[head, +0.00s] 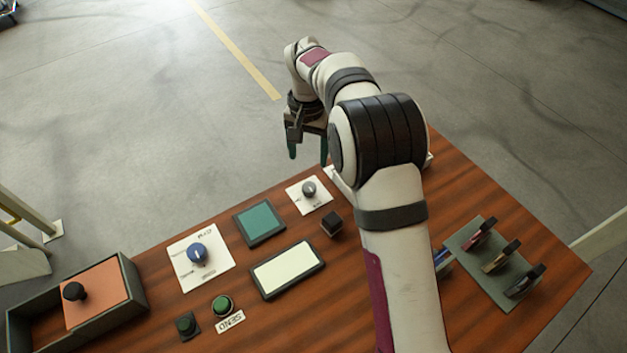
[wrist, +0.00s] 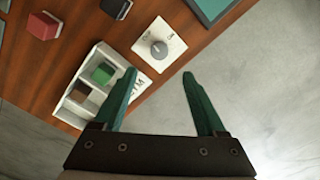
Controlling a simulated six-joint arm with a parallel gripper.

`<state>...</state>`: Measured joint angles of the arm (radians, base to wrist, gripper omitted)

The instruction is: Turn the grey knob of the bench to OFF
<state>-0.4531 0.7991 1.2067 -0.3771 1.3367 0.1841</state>
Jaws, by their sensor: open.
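The grey knob (head: 309,188) sits on a small white plate near the bench's far edge. In the wrist view the grey knob (wrist: 158,49) shows ahead of the fingers, with small dark labels on its plate (wrist: 175,57); one looks like ON, at the right. I cannot tell surely which mark the knob points to. My gripper (head: 308,154) is open and empty, with green fingers, near the far edge. In the wrist view my gripper (wrist: 159,74) has its fingertips apart, short of the knob and not touching it.
The wooden bench (head: 470,190) also holds a blue knob (head: 197,253), a green button (head: 223,305), a dark cube (head: 331,222) and several switches at the right. A white tray (wrist: 67,115) with cubes lies close to the left finger.

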